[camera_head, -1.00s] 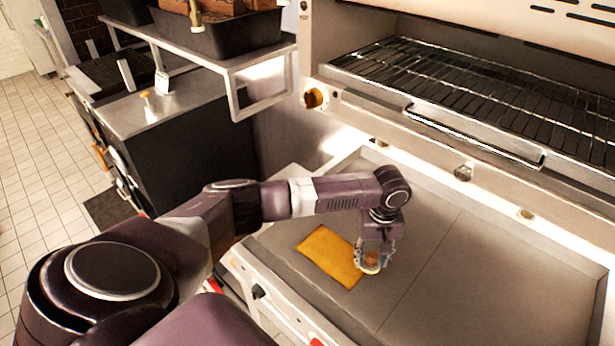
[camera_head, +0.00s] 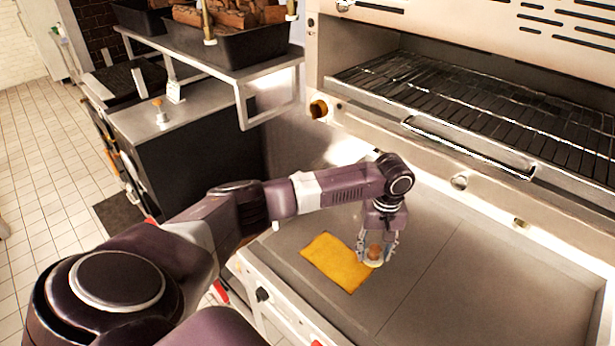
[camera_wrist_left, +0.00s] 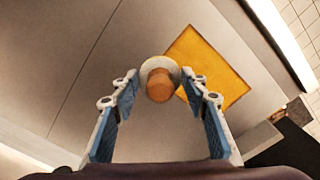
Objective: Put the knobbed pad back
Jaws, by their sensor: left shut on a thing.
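The knobbed pad is a small pale round disc with an orange-brown wooden knob (camera_head: 374,251). It is at the right edge of a flat yellow cloth (camera_head: 334,262) on the grey griddle plate (camera_head: 480,285). My left gripper (camera_head: 376,249) points down over the pad and is shut on its knob. In the left wrist view the knob (camera_wrist_left: 159,86) shows between the blue-padded fingers of my left gripper (camera_wrist_left: 161,88), with the pale disc behind it and the yellow cloth (camera_wrist_left: 222,68) beside it. I cannot tell whether the pad touches the surface. My right gripper is out of view.
A grill oven with a wire rack (camera_head: 470,100) stands behind the plate. At the left, a steel counter (camera_head: 190,105) carries small knobbed items, under a shelf with a black tray of wood (camera_head: 245,45). The plate's right side is clear.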

